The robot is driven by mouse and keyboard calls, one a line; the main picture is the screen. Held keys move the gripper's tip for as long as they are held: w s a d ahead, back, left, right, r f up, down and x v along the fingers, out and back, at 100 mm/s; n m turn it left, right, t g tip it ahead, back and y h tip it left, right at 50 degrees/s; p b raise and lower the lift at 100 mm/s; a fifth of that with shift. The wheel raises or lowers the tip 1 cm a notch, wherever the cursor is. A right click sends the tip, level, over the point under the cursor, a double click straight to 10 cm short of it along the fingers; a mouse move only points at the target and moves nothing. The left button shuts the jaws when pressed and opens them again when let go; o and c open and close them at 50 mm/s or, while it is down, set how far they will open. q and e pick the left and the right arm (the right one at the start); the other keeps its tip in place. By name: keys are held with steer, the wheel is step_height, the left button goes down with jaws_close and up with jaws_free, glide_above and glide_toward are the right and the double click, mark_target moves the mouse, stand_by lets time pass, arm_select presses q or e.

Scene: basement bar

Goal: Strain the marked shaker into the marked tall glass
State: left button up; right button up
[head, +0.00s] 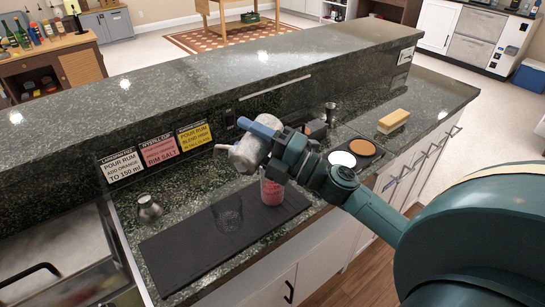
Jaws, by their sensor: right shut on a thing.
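My right gripper (262,136) is shut on a silver metal shaker (242,156) and holds it tilted over the dark bar mat (180,258). A glass with pink-red contents or colouring (272,193) stands on the mat just below and right of the shaker, partly hidden by my gripper. A clear, empty-looking tall glass (228,214) stands to its left on the mat. I cannot make out a mark on the shaker or on either glass. No stream of liquid shows. My left gripper is out of view.
A small metal piece (148,208) stands left of the mat. Signs (160,150) lean on the raised ledge behind. A tray with white (342,159) and brown (362,147) rounds, a metal jigger (330,112) and a yellow sponge (393,121) lie to the right.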

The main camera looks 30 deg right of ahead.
steer(key=shift+d+r+m, duration=0.1)
steer(key=shift+r+m, duration=0.15)
steer(key=shift+m, duration=0.25)
stand_by(0.3)
